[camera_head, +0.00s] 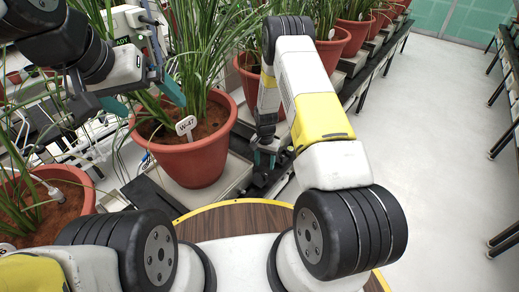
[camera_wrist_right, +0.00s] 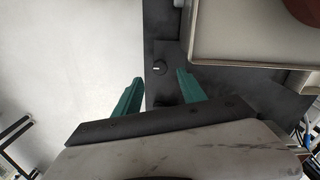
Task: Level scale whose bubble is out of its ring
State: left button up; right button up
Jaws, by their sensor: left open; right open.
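A terracotta pot (camera_head: 195,163) with tall grass-like leaves and a white tag stands on a scale with a pale metal pan (camera_head: 237,176) and a dark base. In the right wrist view the pan (camera_wrist_right: 235,45) sits on the dark base plate, and a round black knob (camera_wrist_right: 160,68) with a white mark lies near the plate's edge. My right gripper (camera_head: 265,158) is open beside the scale. Its teal fingers (camera_wrist_right: 156,84) straddle the area just short of the knob, apparently empty. My left gripper (camera_head: 148,101) is open among the leaves left of the pot. I cannot make out a bubble or ring.
Another pot (camera_head: 45,205) stands at the left, with white tubing and frames around it. More pots (camera_head: 330,48) line the bench toward the back. A round wooden top (camera_head: 235,218) with a yellow rim is close in front. The pale floor (camera_head: 435,120) at right is clear.

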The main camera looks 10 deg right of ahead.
aim_at(264, 174)
notch_tip(264, 174, down, 6)
jog(key=shift+f, duration=0.1)
grip_shut()
dwell(0.4)
